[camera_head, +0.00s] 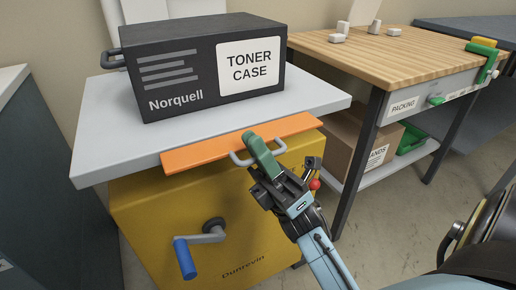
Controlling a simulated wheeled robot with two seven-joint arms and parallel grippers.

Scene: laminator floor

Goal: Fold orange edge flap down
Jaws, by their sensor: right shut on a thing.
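The orange edge flap (195,154) is a long strip along the front edge of the grey top, above the yellow cabinet. It sticks out from the edge, close to level with the top. A grey loop handle (238,160) is on its front. My right gripper (258,150) reaches up from below right, its green fingers shut on the handle's middle and hiding part of it and of the flap. My left gripper is not in view.
A black toner case (180,85) stands on the grey top (95,140) behind the flap. The yellow cabinet (150,215) has a blue-handled crank (185,258) and a red knob (315,184). A wooden packing bench (360,55) stands at right, with a carton (350,140) below.

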